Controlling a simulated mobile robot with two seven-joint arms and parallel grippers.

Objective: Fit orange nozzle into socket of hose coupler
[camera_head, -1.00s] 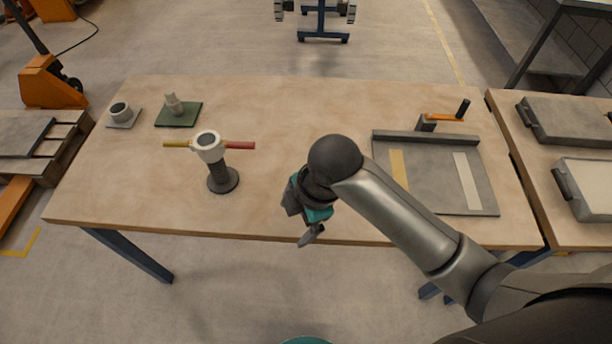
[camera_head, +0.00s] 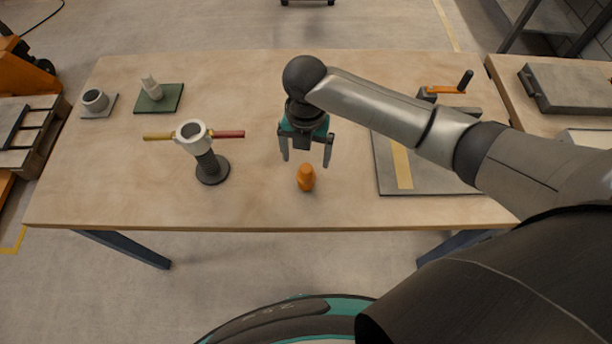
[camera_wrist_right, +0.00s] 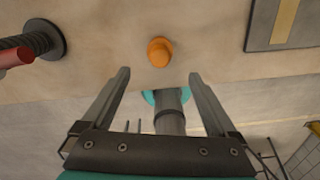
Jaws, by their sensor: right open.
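The orange nozzle (camera_head: 306,178) stands on the wooden table near its front edge. It also shows in the right wrist view (camera_wrist_right: 160,52), beyond the fingertips. My right gripper (camera_head: 306,160) is open and empty, just behind and above the nozzle, its fingers apart and not touching it. The hose coupler (camera_head: 195,138) stands to the left on a dark ribbed post with a round base. It has a white ring-shaped socket on top, a yellow handle to the left and a red handle to the right. My left gripper is not in view.
A green pad (camera_head: 158,98) with a pale fitting and a grey pad (camera_head: 99,106) with a cup-like part lie at the back left. A grey tray-like board (camera_head: 430,180) lies to the right, partly behind my right arm. The table between coupler and nozzle is clear.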

